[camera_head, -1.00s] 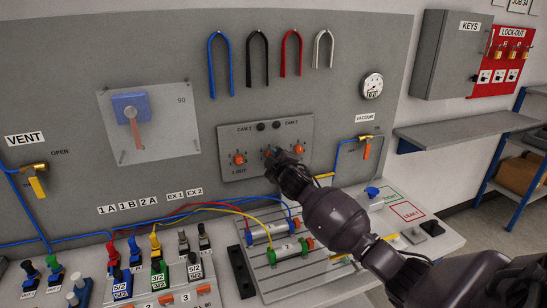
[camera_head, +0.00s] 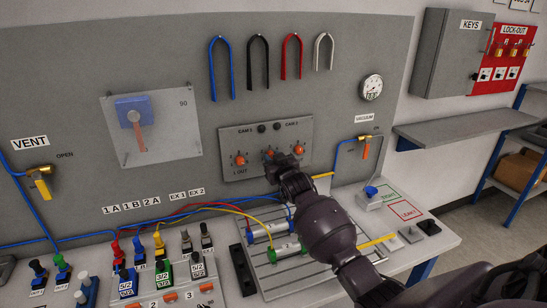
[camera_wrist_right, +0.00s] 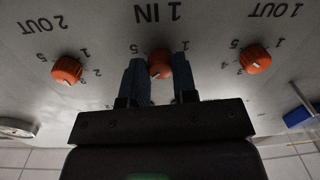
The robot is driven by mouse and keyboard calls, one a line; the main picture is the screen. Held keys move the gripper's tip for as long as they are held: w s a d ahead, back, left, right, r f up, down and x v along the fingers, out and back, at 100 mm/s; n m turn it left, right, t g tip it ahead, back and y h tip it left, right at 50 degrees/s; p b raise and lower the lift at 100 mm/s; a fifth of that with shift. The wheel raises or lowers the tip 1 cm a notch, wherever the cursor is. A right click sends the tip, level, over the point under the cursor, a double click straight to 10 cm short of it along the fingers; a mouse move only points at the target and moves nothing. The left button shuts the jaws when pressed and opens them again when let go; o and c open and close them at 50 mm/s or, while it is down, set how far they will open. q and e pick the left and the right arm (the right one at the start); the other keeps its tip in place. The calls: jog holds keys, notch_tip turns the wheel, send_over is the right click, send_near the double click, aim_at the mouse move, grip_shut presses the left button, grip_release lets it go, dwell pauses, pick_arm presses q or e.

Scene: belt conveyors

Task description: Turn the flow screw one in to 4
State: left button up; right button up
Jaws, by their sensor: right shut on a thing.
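The flow screw one in is the middle orange knob (camera_head: 268,153) on a grey plate (camera_head: 229,136) on the upright panel. In the right wrist view the knob (camera_wrist_right: 159,64) sits below the label "1 IN", with a white pointer mark on its face. My right gripper (camera_wrist_right: 160,78) has its two dark fingers on either side of the knob and is shut on it. The digits around this knob are mostly hidden by the fingers, so the exact setting cannot be read. In the head view the right hand (camera_head: 281,165) covers the plate's lower middle. My left gripper is not in view.
Similar orange knobs stand either side: "1 OUT" (camera_wrist_right: 256,60) and "2 OUT" (camera_wrist_right: 67,70) in the wrist view. Two black buttons sit above.

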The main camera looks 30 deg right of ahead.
jog(key=shift+m+p, duration=0.3)
jog(key=shift+m, duration=0.8)
jog(key=shift+r, duration=0.1)
jog(key=o, duration=0.9)
jog(key=s, duration=0.3)
jog(key=s+a, duration=0.1)
jog(key=s, duration=0.3)
jog(key=s+a+b, duration=0.1)
jog(key=s, duration=0.2)
jog(key=shift+s+a, duration=0.1)
jog(key=shift+s, duration=0.2)
